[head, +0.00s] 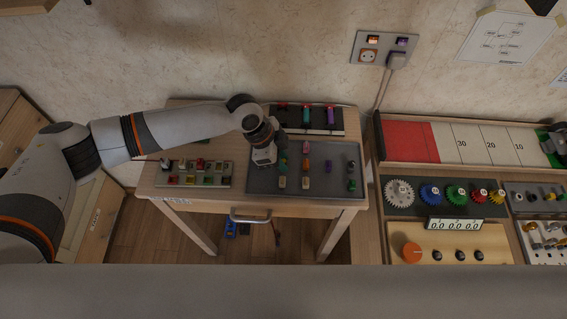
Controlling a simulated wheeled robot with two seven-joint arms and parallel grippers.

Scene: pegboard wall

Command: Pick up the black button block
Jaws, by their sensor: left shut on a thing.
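My left gripper (266,160) reaches in from the left and points down at the left part of the grey tray (262,184) on the small wooden table. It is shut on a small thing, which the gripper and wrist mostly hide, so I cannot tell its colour. Several small coloured blocks stand in rows on the tray, among them an orange one (306,147) and a purple one (328,166). I cannot make out the black button block for sure. My right gripper is not in view.
A board with coloured switches (226,181) lies left of the tray. A dark rack with coloured bars (336,120) stands behind it. A bench at right holds gears (430,194) and a board with an orange knob (411,252). A wall socket panel (368,57) hangs above.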

